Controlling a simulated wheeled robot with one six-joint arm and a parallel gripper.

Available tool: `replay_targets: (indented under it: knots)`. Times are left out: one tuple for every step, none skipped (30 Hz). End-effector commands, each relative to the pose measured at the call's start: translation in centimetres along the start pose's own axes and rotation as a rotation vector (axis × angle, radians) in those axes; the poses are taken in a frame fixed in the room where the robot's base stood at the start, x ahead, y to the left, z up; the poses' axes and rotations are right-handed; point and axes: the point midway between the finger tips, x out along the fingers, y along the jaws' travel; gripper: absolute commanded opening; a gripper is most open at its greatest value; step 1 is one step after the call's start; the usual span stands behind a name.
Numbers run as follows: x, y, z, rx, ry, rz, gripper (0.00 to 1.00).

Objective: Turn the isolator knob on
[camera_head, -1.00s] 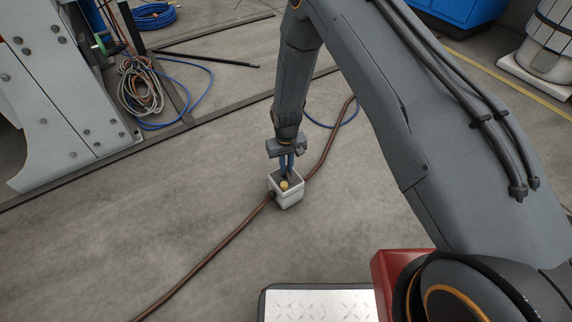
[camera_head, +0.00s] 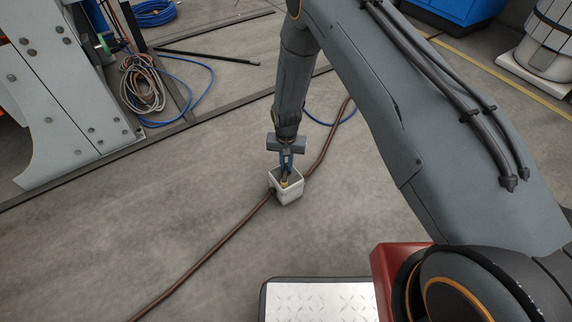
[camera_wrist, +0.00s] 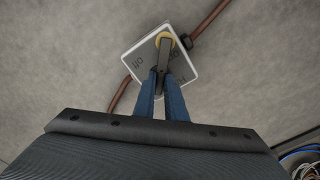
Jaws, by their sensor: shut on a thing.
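Dark lettering, partly hidden, is on the box's inner face; one word at the left reads like "off" upside down.
A brown cable (camera_head: 225,240) runs across the floor to the box and away behind it. A grey bolted metal structure (camera_head: 65,100) stands at left, with coiled hoses (camera_head: 142,85) beside it. The floor around the box is mostly clear.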

Motion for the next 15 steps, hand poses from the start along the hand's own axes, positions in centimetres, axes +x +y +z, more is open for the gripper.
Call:
replay_targets:
  knots:
    - [0.10,0.07,0.40,0.001,-0.008,0.004,0.00]
    - [0.10,0.07,0.40,0.002,-0.008,0.004,0.00]
    - [0.10,0.07,0.41,0.002,-0.008,0.004,0.00]
    - [0.11,0.07,0.41,0.001,-0.008,0.004,0.00]
    - [0.11,0.07,0.41,0.001,-0.008,0.004,0.00]
    - [0.11,0.07,0.41,0.001,-0.008,0.004,0.00]
    - [0.11,0.07,0.42,0.001,-0.008,0.004,0.00]
    - [0.11,0.07,0.42,0.001,-0.008,0.004,0.00]
    - [0.11,0.08,0.43,0.001,-0.009,0.004,0.16]
    - [0.11,0.08,0.41,0.001,-0.008,0.004,0.21]
    - [0.10,0.08,0.38,0.001,-0.008,0.003,0.26]
    - [0.09,0.09,0.32,0.001,-0.007,0.003,0.30]
    - [0.08,0.10,0.28,0.002,-0.006,0.003,0.30]
    - [0.07,0.12,0.24,0.002,-0.005,0.002,0.30]
    - [0.06,0.13,0.19,0.002,-0.005,0.002,0.30]
